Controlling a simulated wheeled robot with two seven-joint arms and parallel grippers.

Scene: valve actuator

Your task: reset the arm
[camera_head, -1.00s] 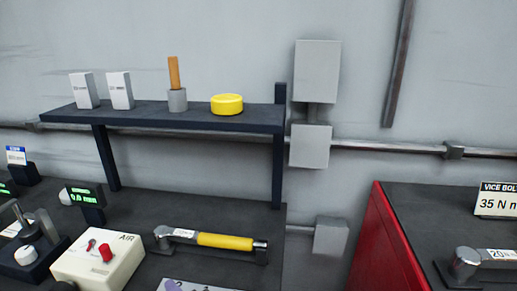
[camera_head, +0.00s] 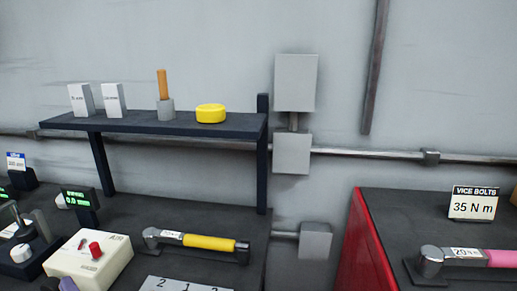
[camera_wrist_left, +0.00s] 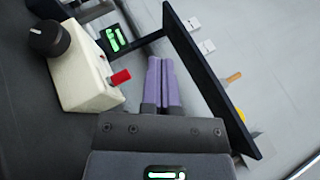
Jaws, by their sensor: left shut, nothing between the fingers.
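The cream control box (camera_head: 88,262) has a red knob (camera_head: 95,249) on top. In the left wrist view, the box (camera_wrist_left: 80,78) is left of the fingers, with its red knob (camera_wrist_left: 120,77) near them and a black knob (camera_wrist_left: 48,38) at its far end. My right gripper is out of view.
A dark shelf (camera_head: 150,124) holds white boxes, a wooden-handled tool and a yellow disc. A yellow-handled wrench (camera_head: 208,242) lies in a rest behind a numbered card (camera_head: 185,284). A red-sided bench (camera_head: 372,250) on the right holds a pink-handled wrench (camera_head: 495,258) and a torque sign (camera_head: 473,204).

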